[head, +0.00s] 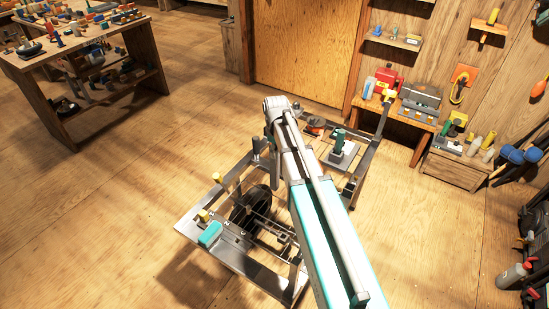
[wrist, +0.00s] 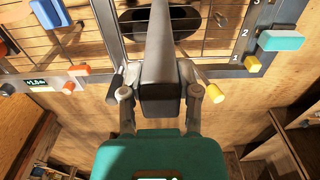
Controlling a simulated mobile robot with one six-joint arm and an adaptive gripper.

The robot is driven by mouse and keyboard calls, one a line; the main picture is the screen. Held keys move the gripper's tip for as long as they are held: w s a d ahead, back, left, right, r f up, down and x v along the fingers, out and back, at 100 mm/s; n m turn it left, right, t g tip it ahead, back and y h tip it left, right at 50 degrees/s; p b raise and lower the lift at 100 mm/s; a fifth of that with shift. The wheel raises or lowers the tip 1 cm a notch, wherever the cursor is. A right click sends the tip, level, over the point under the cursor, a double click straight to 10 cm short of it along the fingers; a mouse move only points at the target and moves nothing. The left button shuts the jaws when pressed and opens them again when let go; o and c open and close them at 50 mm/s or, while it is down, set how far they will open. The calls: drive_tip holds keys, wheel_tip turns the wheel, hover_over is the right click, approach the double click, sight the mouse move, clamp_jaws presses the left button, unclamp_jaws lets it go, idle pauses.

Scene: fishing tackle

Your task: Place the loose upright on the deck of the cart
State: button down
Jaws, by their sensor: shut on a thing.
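In the wrist view, my gripper (wrist: 160,92) is shut on the loose upright (wrist: 160,48), a dark grey bar running away from me between the fingers. The upright's far end runs out of the top of that view. The cart (head: 192,225) has a metal frame and stands on the floor in the head view, below my arm. In the wrist view, its numbered frame rail (wrist: 233,70) and wire-grid deck (wrist: 75,48) lie beyond the gripper. In the head view, my arm hides the gripper and part of the cart. I cannot tell whether the upright touches the cart.
A teal block (head: 210,234) and a yellow knob (head: 204,215) sit on the cart's near left corner. A cluttered workbench (head: 60,140) stands far left; shelves line the right wall.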

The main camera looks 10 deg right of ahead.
drive_tip(key=shift+w+f+b, duration=0.2)
drive_tip(key=shift+f+b, duration=0.8)
drive_tip(key=shift+f, duration=0.05)
drive_tip(key=shift+w+f+b, duration=0.2)
drive_tip(key=shift+f+b, duration=0.8)
drive_tip(key=shift+f, duration=0.15)
drive_tip(key=shift+c, duration=1.6)
unclamp_jaws()
wheel_tip(320, 180, up, 12)
drive_tip(key=p, duration=1.2)
drive_tip(key=shift+r, duration=0.2)
